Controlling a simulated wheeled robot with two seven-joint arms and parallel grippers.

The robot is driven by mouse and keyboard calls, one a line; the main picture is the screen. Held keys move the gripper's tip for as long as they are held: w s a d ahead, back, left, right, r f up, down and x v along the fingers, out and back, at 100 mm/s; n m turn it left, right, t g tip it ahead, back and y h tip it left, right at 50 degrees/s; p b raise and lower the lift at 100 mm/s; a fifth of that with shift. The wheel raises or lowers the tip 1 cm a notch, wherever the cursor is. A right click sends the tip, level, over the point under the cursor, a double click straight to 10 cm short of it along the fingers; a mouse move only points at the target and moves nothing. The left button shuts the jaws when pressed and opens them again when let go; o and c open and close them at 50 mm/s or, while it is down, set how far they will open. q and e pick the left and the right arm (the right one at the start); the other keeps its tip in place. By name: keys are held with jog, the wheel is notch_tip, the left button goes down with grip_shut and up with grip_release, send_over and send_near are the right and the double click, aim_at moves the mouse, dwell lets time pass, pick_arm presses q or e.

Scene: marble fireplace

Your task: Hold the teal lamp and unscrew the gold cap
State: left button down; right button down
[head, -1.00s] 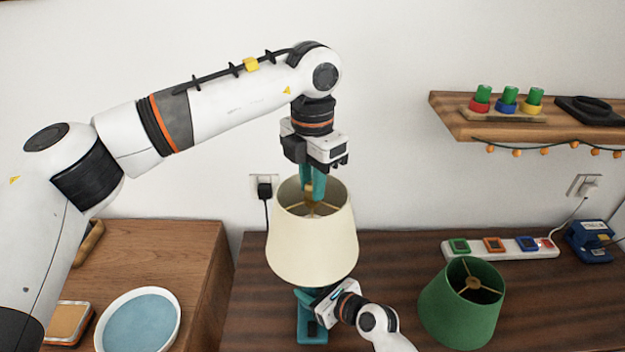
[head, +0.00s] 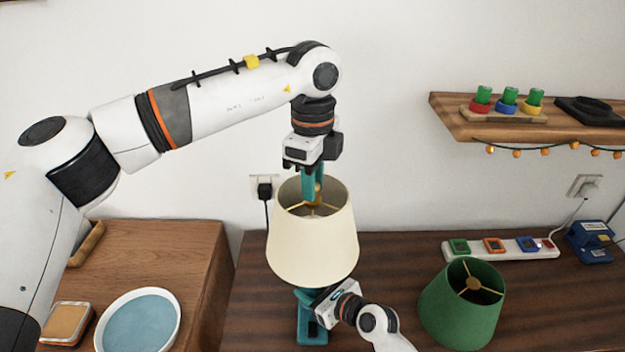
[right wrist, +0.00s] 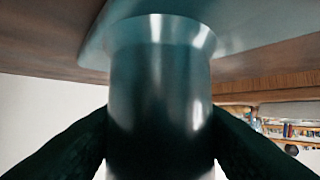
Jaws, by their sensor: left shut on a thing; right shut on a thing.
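The teal lamp stands upright on the dark wooden table, its base (head: 312,332) showing below a cream shade (head: 312,245). My left gripper (head: 314,192) points straight down into the shade's open top, its teal fingers shut on the gold cap (head: 318,188), which they partly hide. My right gripper (head: 318,296) comes in from the lower right, below the shade, shut on the lamp's stem. In the right wrist view the teal stem (right wrist: 160,95) stands between my dark fingers, with the flared teal base (right wrist: 100,45) beyond it.
A green lampshade (head: 462,308) stands to the right of the lamp. Behind it lie a power strip (head: 505,248) and a blue device (head: 592,240). A wooden shelf (head: 540,125) juts from the wall at upper right. A round blue-and-white dish (head: 142,322) sits on a cabinet at left.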

pick_arm(q)
jog(key=shift+n, duration=0.4)
jog(key=c, duration=1.2)
grip_release()
